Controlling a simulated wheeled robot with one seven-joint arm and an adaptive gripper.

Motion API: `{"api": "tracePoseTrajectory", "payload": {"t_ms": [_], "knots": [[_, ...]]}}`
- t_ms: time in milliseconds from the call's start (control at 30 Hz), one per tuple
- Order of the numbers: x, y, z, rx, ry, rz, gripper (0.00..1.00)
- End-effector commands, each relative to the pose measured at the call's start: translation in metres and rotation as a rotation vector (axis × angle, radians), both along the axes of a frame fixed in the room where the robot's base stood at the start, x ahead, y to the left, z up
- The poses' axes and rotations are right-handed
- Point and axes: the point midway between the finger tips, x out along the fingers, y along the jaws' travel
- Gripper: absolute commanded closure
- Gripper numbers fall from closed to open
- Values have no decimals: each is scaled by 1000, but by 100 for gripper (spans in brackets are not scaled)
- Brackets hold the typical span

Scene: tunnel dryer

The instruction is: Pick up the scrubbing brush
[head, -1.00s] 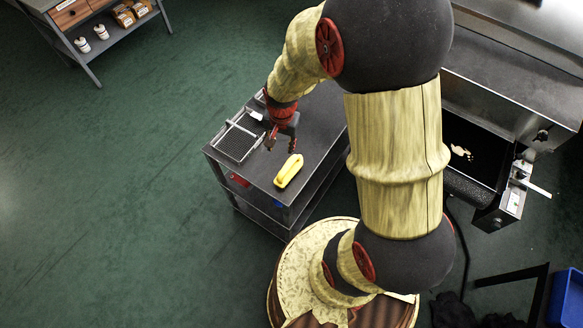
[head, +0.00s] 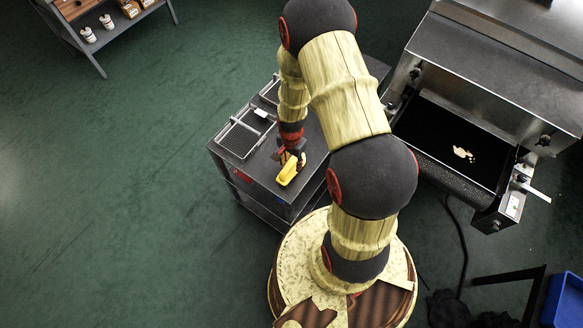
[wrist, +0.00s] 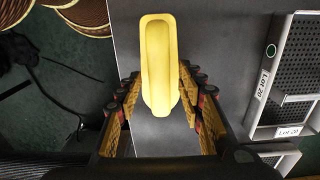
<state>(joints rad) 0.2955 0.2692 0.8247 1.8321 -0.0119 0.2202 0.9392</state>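The scrubbing brush, a long yellow block (head: 289,171), lies on the dark top of the trolley near its front end. In the wrist view the yellow brush (wrist: 158,62) runs lengthwise between the two fingers. My gripper (head: 292,158) is over the back end of the brush, pointing down. In the wrist view my gripper (wrist: 160,85) is open, with one finger on each side of the brush. A gap shows on the left side; the right finger is close to it, and I cannot tell whether it touches.
A mesh tray (head: 240,138) with a label sits on the trolley (head: 264,178) beside the brush, with another behind. The dryer with its belt (head: 455,142) stands to the right. A shelf (head: 92,20) is at upper left. Open green floor lies left.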

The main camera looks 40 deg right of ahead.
Motion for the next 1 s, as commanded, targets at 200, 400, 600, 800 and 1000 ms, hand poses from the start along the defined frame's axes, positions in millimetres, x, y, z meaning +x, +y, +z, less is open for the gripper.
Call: {"api": "tracePoseTrajectory", "payload": {"t_ms": [200,400,600,800,1000], "knots": [[0,0,-9,-1,-1,0,62],[0,0,-8,-1,-1,0,66],[0,0,-8,-1,-1,1,77],[0,0,-8,-1,-1,1,88],[0,0,-8,-1,-1,1,100]]}}
